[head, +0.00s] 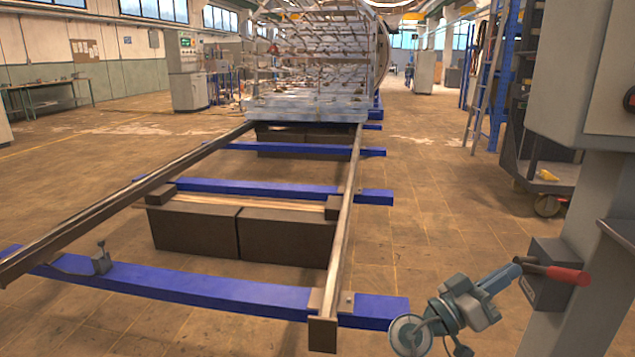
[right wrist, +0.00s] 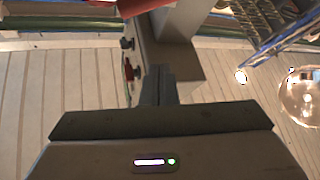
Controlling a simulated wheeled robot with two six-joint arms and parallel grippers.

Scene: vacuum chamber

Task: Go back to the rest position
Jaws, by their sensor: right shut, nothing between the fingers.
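My right gripper (head: 514,271) is at the lower right of the head view, its arm rising from the bottom edge. Its fingers are together and hold nothing. The tip appears close to a dark switch box with a red handle (head: 568,275) on a grey post (head: 575,230); I cannot tell whether they touch. A red part (right wrist: 140,6) crosses the top edge there. My left gripper is not in view.
A long rail track (head: 347,210) on blue crossbeams (head: 200,290) runs away toward a loaded rack (head: 310,70) before a round chamber. A grey cabinet (head: 575,75) stands at the right. A wheeled cart (head: 545,180) is behind it.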

